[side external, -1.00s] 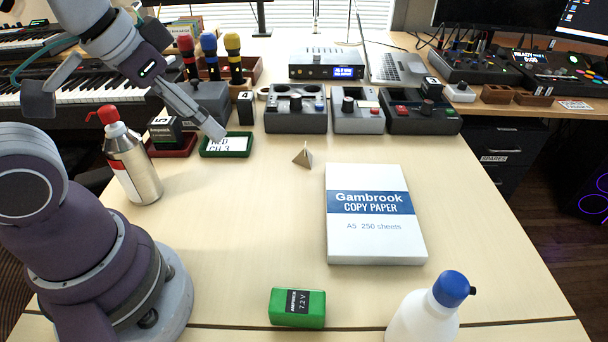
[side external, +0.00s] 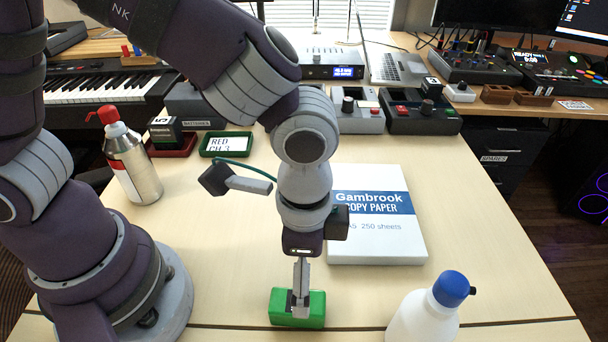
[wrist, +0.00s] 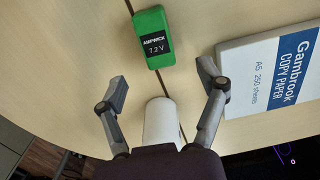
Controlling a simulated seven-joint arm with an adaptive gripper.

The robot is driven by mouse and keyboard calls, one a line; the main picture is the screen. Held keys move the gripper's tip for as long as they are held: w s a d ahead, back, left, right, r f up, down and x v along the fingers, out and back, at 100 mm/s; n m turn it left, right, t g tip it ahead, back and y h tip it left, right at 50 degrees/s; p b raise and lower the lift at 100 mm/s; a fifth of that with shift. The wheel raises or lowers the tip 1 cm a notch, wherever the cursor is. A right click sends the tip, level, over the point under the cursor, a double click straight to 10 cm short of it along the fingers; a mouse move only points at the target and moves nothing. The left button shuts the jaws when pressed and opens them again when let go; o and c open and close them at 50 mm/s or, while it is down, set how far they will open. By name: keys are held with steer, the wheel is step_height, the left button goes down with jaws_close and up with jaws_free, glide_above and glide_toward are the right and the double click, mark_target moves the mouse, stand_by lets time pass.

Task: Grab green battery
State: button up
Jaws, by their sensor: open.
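The green battery (side external: 283,308) lies on the wooden table near its front edge, with a black label reading 7.2 V. It also shows whole in the wrist view (wrist: 152,38), top centre. My gripper (side external: 300,300) points down, and its fingers cover part of the battery in the side view. In the wrist view my gripper (wrist: 163,82) is open and empty, its fingers spread apart. The battery is ahead of the fingertips there, not between them. I cannot tell the exact height of the fingertips above it.
A white bottle with a blue cap (side external: 425,312) stands right of the battery. A Gambrook copy paper pack (side external: 376,245) lies behind. A spray can (side external: 132,165) stands at left. A green tray (side external: 226,144) and several devices line the back. Bare table lies between battery and bottle.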

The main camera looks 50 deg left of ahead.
steer(key=f, duration=0.7)
steer(key=shift+s+a+f, duration=0.15)
steer(key=shift+s+f, duration=0.25)
jaws_close()
